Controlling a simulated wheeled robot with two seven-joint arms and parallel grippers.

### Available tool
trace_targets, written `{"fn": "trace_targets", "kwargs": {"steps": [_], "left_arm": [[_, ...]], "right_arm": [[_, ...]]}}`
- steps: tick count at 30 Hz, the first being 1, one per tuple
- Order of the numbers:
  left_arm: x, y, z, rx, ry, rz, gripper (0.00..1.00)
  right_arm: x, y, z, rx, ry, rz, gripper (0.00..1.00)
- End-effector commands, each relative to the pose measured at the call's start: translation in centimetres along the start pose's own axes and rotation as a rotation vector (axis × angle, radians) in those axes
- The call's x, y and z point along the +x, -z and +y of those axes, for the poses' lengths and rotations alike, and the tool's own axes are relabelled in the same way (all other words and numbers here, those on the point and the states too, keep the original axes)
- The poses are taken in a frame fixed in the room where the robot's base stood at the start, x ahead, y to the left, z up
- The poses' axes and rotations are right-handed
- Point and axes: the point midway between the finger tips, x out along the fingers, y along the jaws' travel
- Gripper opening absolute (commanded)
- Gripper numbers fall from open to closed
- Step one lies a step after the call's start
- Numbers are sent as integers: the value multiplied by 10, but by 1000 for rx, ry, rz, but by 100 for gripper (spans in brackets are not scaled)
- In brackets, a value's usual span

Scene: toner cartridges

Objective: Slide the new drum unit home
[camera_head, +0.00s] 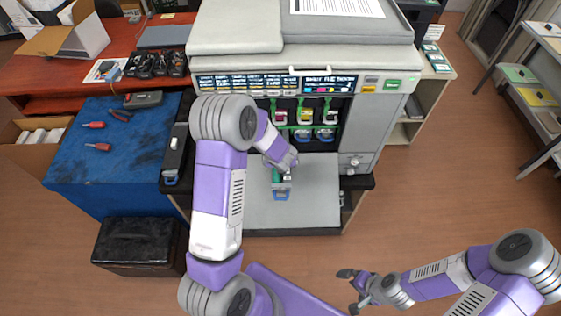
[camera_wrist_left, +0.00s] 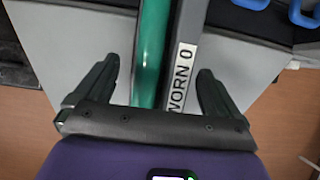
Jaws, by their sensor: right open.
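The printer (camera_head: 385,120) stands with its front door (camera_head: 315,185) folded down flat. In the head view my left wrist mostly hides this unit. A long dark unit with a blue end (camera_head: 175,150) lies left of the printer; its label is unreadable. My right gripper (camera_head: 352,287) is open and empty, low in front.
A blue mat (camera_head: 75,165) holds red screwdrivers (camera_head: 97,147) and pliers (camera_head: 120,115). A black box (camera_head: 135,240) stands on the floor. The floor before the door is clear.

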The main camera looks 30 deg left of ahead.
Motion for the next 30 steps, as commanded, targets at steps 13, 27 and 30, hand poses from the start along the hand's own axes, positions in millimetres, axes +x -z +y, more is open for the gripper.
{"fn": "trace_targets", "kwargs": {"steps": [13,27,30], "left_arm": [[-4,15,0,0,1,4,100],[-19,37,0,0,0,3,100],[-19,36,0,0,0,3,100]], "right_arm": [[12,1,5,0,0,0,100],[28,1,10,0,0,0,100],[27,1,10,0,0,0,100]]}}
